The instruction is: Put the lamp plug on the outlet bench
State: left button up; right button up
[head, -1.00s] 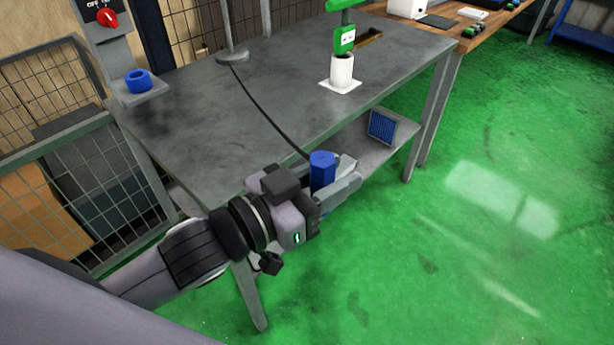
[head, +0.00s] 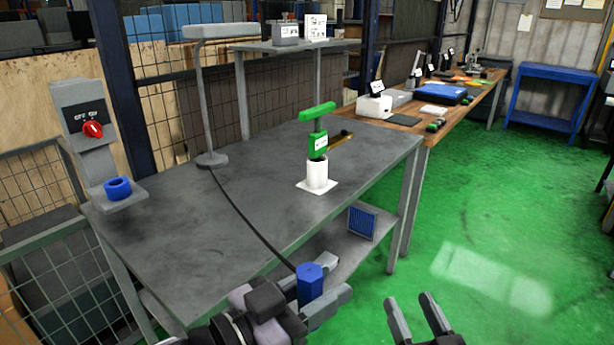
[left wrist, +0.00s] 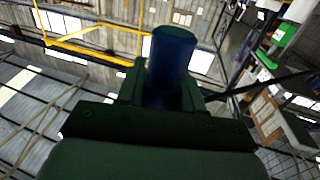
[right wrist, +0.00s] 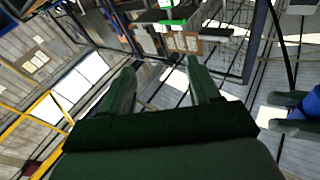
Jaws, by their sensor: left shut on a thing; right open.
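The blue lamp plug (head: 310,284) is upright between the fingers of my left gripper (head: 318,298), off the front edge of the grey metal bench (head: 180,226). The plug also shows in the left wrist view (left wrist: 172,58) and at the right edge of the right wrist view (right wrist: 312,103). A dark cable runs from it over the bench to the lamp (head: 211,160). A blue ring-shaped socket (head: 118,188) sits on a grey bracket at the bench's left end. My right gripper (head: 415,308) is open and empty, right of the plug.
A red rotary switch (head: 93,130) is above the blue socket. A green-handled tool (head: 317,130) stands in a white holder (head: 317,174) on the bench. A lower shelf carries a blue panel (head: 361,222). The bench's left and middle top is clear except for the cable.

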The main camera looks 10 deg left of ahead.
jog(key=a+r+n+g+y, duration=0.3)
jog(key=a+r+n+y, duration=0.15)
jog(key=r, duration=0.25)
jog(key=s+a+r+n+g+y, duration=0.1)
jog(key=a+r+n+g+y, duration=0.25)
jog(key=a+r+y, duration=0.35)
jog(key=a+r+n+g+y, duration=0.25)
jog(key=r+n+y, duration=0.2)
jog(key=r, duration=0.35)
jog(key=s+a+r+n+g+h, duration=0.45)
jog(key=s+n+g, duration=0.25)
jog(key=n+g, duration=0.25)
jog(key=s+a+r+n+g+h, duration=0.35)
jog(key=s+a+n+g, duration=0.35)
jog(key=g, duration=0.4)
jog(key=m+t+h, duration=0.4)
jog(key=t+h, duration=0.7)
jog(key=h, duration=0.6)
send_near(307, 271)
notch_tip(307, 271, down, 10)
jog(key=shift+d+r, duration=0.1)
jog(key=shift+d, duration=0.05)
